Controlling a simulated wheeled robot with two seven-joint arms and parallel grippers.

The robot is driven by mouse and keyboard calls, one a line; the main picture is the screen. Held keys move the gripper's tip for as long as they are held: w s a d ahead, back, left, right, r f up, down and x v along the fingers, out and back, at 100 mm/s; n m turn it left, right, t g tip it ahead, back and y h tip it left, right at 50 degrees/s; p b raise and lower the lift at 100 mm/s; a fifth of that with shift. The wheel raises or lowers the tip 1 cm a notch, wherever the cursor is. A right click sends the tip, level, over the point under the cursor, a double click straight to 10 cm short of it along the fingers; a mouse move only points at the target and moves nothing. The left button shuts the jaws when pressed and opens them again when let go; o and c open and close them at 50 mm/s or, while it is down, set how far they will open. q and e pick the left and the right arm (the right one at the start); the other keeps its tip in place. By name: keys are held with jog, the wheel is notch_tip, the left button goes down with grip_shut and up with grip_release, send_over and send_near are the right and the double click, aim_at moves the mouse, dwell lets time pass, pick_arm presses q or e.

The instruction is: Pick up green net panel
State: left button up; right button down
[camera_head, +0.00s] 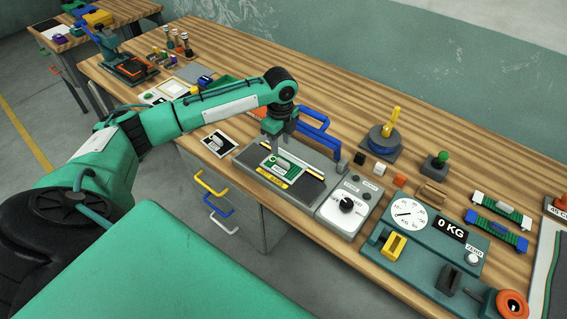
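A small white-edged green panel (290,172), which looks like the green net panel, lies on the grey bed of a machine (318,188) in the middle of the table. A grey raised piece stands on it. My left gripper (275,150) points down right over the panel's upper left part. Its fingers are small and partly overlap in this view. I cannot tell whether they touch the panel or are open or shut. My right gripper is not in view.
A blue handle (318,122) rises just behind the machine. A dial box (345,208) adjoins it on the right, with a teal scale (415,240) beyond. Drawer handles (212,183) stick out below the table's front edge.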

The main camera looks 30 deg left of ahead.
aim_at(281, 160)
pick_arm(q)
notch_tip(281, 160, down, 2)
jog(key=shift+f, duration=0.1)
jog(key=shift+f+p, duration=0.35)
jog(key=shift+p, duration=0.25)
notch_tip(281, 160, down, 4)
jog(key=shift+r+p, duration=0.25)
jog(key=shift+p, duration=0.45)
jog(key=shift+w+f, duration=0.1)
jog(key=shift+f, duration=0.3)
jog(key=shift+c, duration=0.4)
grip_shut()
